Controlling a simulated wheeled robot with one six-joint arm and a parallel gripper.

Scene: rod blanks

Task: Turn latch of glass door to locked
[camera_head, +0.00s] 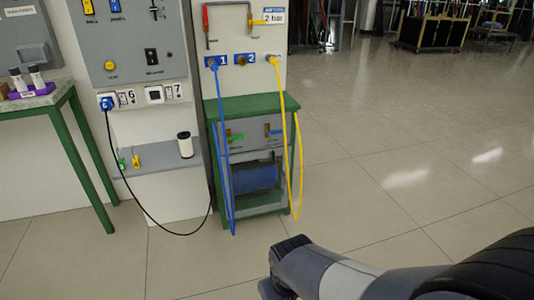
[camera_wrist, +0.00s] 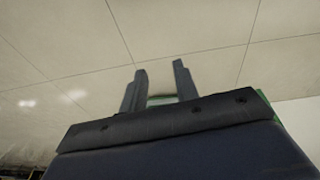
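A green-framed cabinet (camera_head: 252,105) stands at the middle of the head view. Its lower front has a see-through panel (camera_head: 255,178) with a blue cylinder behind it, which may be the glass door. A green handle (camera_head: 235,138) and a blue handle (camera_head: 273,131) sit on the grey panel above it. I cannot tell which part is the door's latch or how it is turned. My gripper (camera_wrist: 158,68) shows in the wrist view with its two fingers apart and nothing held between them. It points over the tiled floor, away from the cabinet front.
A yellow hose (camera_head: 298,150) and a blue hose (camera_head: 222,150) hang in front of the cabinet. A black cable (camera_head: 150,205) loops low at the left. A green-legged table (camera_head: 75,140) stands further left. The floor (camera_head: 400,170) at right is clear.

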